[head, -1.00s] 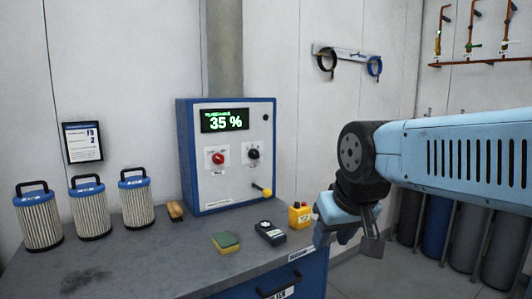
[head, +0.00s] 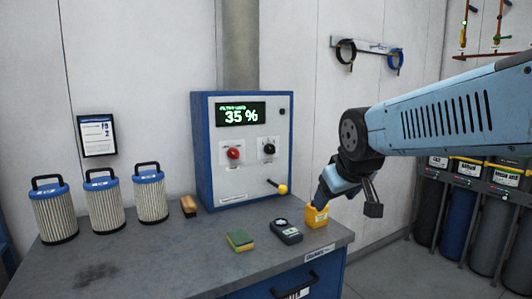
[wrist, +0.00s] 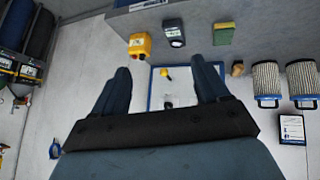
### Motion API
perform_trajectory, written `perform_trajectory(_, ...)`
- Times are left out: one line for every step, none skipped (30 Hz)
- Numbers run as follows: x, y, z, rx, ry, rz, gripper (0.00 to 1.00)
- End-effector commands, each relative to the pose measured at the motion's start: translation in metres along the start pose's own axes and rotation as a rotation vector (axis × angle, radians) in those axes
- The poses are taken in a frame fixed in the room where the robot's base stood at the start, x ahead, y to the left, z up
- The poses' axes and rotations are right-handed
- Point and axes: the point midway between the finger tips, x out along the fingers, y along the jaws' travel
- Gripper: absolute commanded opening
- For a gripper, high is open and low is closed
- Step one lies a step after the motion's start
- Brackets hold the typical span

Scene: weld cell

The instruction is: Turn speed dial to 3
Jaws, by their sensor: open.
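The control box (head: 203,150) stands at the back of the bench with a lit display (head: 241,114) reading 35 %. On its front are a red knob (head: 234,153) at left and a black dial (head: 268,149) at right, each on a white plate. The dial's marks are too small to read. A lever with a yellow ball (head: 282,189) sits low on the right. My gripper (head: 364,203) is open and empty, right of the box and apart from it. In the wrist view, my open fingers (wrist: 162,88) frame part of the box's front; the dial is not clear there.
A yellow box (head: 315,217), a dark handheld device (head: 286,232) and a sponge (head: 239,240) lie on the bench (head: 160,262) before the box. A brush (head: 188,206) and filter cartridges (head: 103,204) stand at left. Gas cylinders (head: 466,215) stand at far right.

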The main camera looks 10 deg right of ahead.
Motion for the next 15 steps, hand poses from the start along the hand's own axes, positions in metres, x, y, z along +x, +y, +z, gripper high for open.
perform_trajectory(0.013,0.009,-0.019,-0.050,0.030,0.022,0.75)
perform_trajectory(0.019,0.014,-0.031,-0.085,0.053,0.036,0.75)
perform_trajectory(0.027,0.020,-0.046,-0.129,0.083,0.054,0.75)
perform_trajectory(0.033,0.025,-0.057,-0.164,0.106,0.069,0.75)
perform_trajectory(0.039,0.029,-0.068,-0.198,0.127,0.082,0.75)
perform_trajectory(0.048,0.034,-0.083,-0.246,0.156,0.101,0.75)
perform_trajectory(0.054,0.038,-0.093,-0.281,0.178,0.114,0.75)
perform_trajectory(0.060,0.042,-0.103,-0.318,0.199,0.127,0.75)
perform_trajectory(0.069,0.047,-0.117,-0.365,0.228,0.145,0.75)
perform_trajectory(0.076,0.050,-0.127,-0.401,0.249,0.159,0.75)
perform_trajectory(0.083,0.053,-0.137,-0.437,0.269,0.171,0.75)
perform_trajectory(0.092,0.057,-0.150,-0.485,0.298,0.189,0.75)
perform_trajectory(0.099,0.060,-0.159,-0.521,0.319,0.202,0.75)
perform_trajectory(0.105,0.062,-0.168,-0.557,0.340,0.216,0.75)
perform_trajectory(0.115,0.065,-0.180,-0.606,0.369,0.233,0.75)
